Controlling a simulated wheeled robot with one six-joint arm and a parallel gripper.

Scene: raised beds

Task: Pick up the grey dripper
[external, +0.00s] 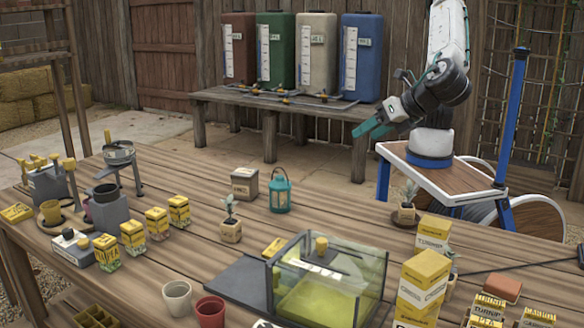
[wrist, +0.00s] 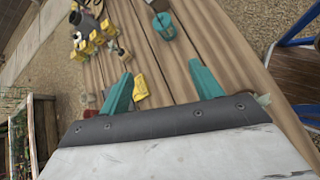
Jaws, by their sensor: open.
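My gripper (external: 372,124) is open and empty, raised in the air beyond the table's back right side in the external view. Its two teal fingers stand wide apart in the wrist view (wrist: 162,90), with bare planks and a yellow piece (wrist: 140,87) showing between and below them. I cannot single out the grey dripper with certainty. Grey items at the table's left include a grey block with a dark cup (external: 108,211), a grey holder with yellow-topped pieces (external: 46,185) and a round metal pan on legs (external: 118,155). My gripper touches none of these.
The wooden table (external: 185,255) carries a teal lantern (external: 280,192), a glass case (external: 340,290), yellow boxes (external: 423,282), small potted plants (external: 231,226), and white (external: 177,298) and red pots (external: 210,311). Coloured tanks (external: 362,60) stand on a bench behind. Planks at centre left are clear.

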